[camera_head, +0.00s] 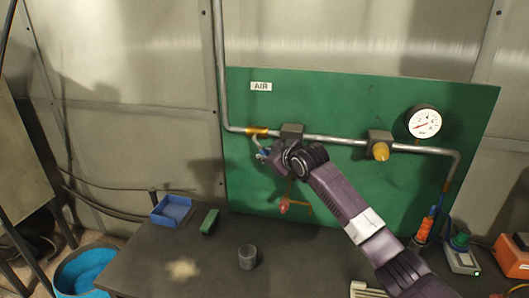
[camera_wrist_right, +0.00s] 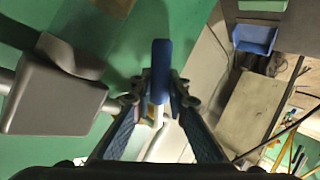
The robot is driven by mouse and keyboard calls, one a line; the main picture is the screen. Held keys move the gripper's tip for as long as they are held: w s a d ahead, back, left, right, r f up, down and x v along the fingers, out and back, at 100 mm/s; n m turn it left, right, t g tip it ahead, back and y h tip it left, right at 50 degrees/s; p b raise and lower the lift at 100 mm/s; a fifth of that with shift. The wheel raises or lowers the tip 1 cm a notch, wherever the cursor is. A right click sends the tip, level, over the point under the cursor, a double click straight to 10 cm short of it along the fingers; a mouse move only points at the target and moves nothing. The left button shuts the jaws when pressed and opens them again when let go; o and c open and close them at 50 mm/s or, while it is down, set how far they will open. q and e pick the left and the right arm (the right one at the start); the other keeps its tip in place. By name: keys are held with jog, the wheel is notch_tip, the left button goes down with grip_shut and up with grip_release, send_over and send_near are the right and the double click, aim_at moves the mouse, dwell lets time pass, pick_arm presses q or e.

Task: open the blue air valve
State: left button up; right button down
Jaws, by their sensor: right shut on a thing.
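The blue air valve lever (camera_wrist_right: 161,68) stands between the fingertips of my right gripper (camera_wrist_right: 160,98) in the right wrist view. The fingers close on it from both sides. In the head view my right gripper (camera_head: 264,154) is at the pipe's left part, below the AIR label (camera_head: 261,87), and mostly covers the valve. The brass valve body (camera_head: 257,131) shows on the pipe just above it. The lever's exact angle to the pipe is hard to tell. My left gripper is out of view.
The metal pipe (camera_head: 335,139) runs across the green panel (camera_head: 330,100), past a grey block, a yellow knob (camera_head: 380,151) and a pressure gauge (camera_head: 424,122). A red handle (camera_head: 284,205) hangs below my gripper. A blue tray (camera_head: 172,211) and grey cup (camera_head: 247,257) stand on the dark bench.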

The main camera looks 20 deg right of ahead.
jog(key=c, duration=1.8)
grip_release()
jog(key=shift+c, duration=0.2)
jog(key=v, duration=1.2)
